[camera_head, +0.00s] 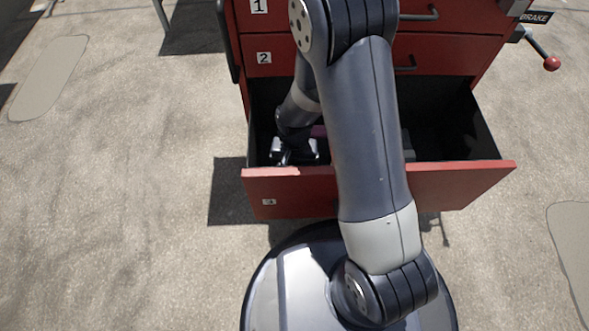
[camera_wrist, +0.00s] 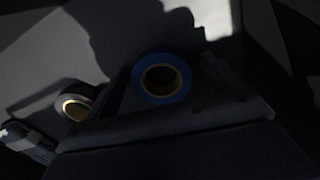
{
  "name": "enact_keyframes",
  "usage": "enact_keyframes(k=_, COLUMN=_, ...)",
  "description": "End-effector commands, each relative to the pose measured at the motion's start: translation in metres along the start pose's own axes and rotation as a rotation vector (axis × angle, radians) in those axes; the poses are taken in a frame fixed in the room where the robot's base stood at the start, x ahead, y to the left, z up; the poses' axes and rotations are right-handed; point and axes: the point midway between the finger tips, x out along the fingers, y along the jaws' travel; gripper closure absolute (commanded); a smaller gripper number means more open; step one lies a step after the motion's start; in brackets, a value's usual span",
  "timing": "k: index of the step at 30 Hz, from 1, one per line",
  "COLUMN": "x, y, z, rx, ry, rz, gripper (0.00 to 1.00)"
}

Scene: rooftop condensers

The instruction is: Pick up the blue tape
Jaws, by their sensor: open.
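The blue tape (camera_wrist: 141,72) is a blue roll with a tan core, lying flat on the drawer floor in the wrist view, near the middle. A dark edge shows just below it there. In the head view the tape is hidden behind my arm and the drawer front. My gripper (camera_head: 287,156) is open and reaches down inside the left part of the open drawer 3 (camera_head: 280,187).
A second, darker roll (camera_wrist: 72,121) with a tan core lies left of the blue tape in the wrist view. The red cabinet (camera_head: 275,20) has drawers 1 and 2 shut above. A red-knobbed brake lever (camera_head: 551,63) sticks out at right. The drawer's right side looks dark.

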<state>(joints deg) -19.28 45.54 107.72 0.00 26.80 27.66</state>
Motion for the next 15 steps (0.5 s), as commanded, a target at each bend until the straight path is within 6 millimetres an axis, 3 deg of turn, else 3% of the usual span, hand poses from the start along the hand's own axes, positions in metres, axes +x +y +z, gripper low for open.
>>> enact_keyframes(k=6, x=0.0008, y=-0.0002, z=-0.0005, rx=0.0, ry=0.002, rz=-0.001, gripper=0.14)
enact_keyframes(k=15, x=0.0008, y=-0.0002, z=-0.0004, rx=0.0, ry=0.001, rz=-0.001, gripper=0.38)
